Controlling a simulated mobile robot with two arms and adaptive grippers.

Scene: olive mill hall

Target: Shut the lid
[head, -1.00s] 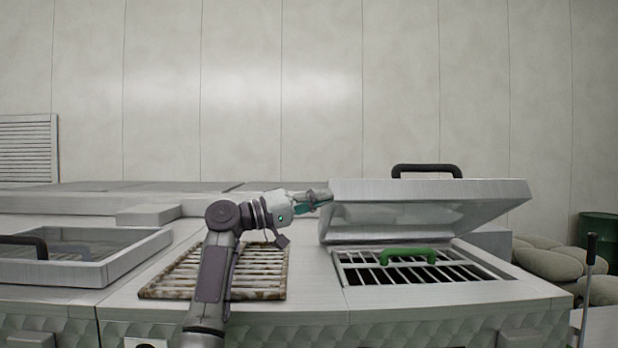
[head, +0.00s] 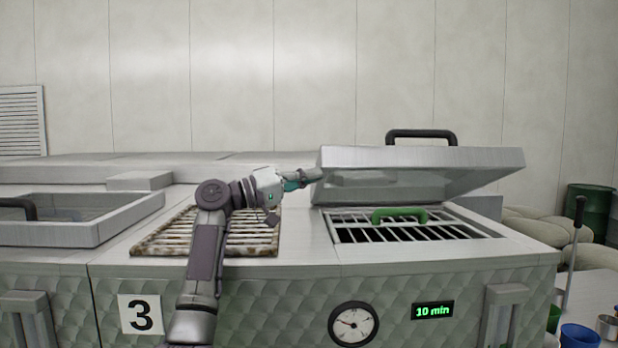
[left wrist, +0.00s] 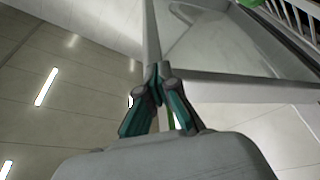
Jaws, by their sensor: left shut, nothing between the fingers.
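The grey metal lid (head: 425,157), with a black handle (head: 422,135) on top, is part-way open and tilted over a rectangular opening in the machine top. Under it lies a dark slatted grate (head: 440,232) with a green handle (head: 400,215). My left gripper (head: 314,174) is shut and empty, its fingertips at the lid's left edge. In the left wrist view the closed teal fingertips (left wrist: 158,80) are at the edge of the lid (left wrist: 240,90); whether they touch it I cannot tell. My right gripper is not in view.
A rusty slatted grate (head: 165,240) lies on the top under my left arm. A framed lid with a glass pane (head: 90,236) is at the left. The machine front has a clock (head: 353,324) and a "10 min" display (head: 432,311). Sacks, a green barrel (head: 590,208) and cups are at the right.

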